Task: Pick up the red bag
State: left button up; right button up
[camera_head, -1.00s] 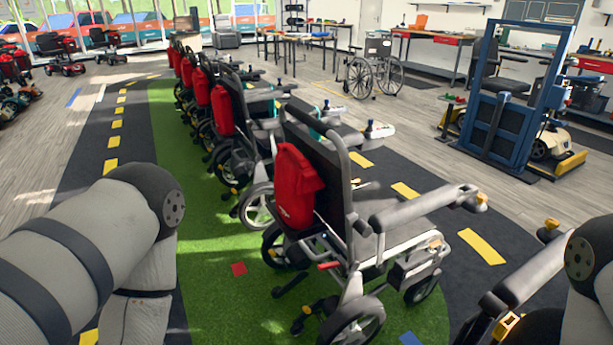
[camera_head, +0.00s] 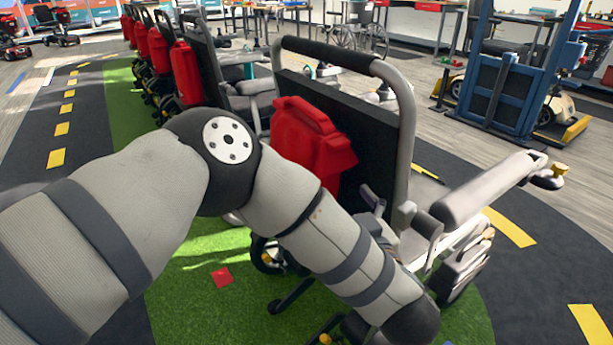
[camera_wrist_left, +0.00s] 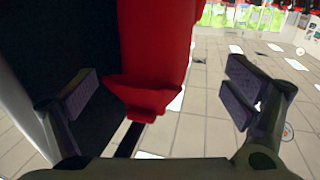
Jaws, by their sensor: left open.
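The nearest red bag (camera_head: 308,140) hangs on the dark backrest of the closest wheelchair (camera_head: 393,95). My left arm reaches across in front of it and hides its lower left part. My left gripper (camera_head: 398,212) is open and empty beside the lower right of the bag. In the left wrist view, the red bag (camera_wrist_left: 153,50) reaches down into the gap between the open fingers of the gripper (camera_wrist_left: 160,95), closer to the left finger. Neither finger visibly grips it. My right gripper is out of view.
More wheelchairs with red bags (camera_head: 186,72) stand in a row behind, at the upper left. The near wheelchair's armrest (camera_head: 490,188) juts out to the right. A blue frame (camera_head: 510,90) stands at the right.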

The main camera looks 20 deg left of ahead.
aim_at(303, 163)
pick_arm(q)
jog(key=b+x, duration=0.2)
jog(key=x, duration=0.8)
jog(key=shift+w+r+b, duration=0.2)
jog(key=shift+b, duration=0.15)
jog(key=c, duration=1.3)
jog(key=shift+r, duration=0.2)
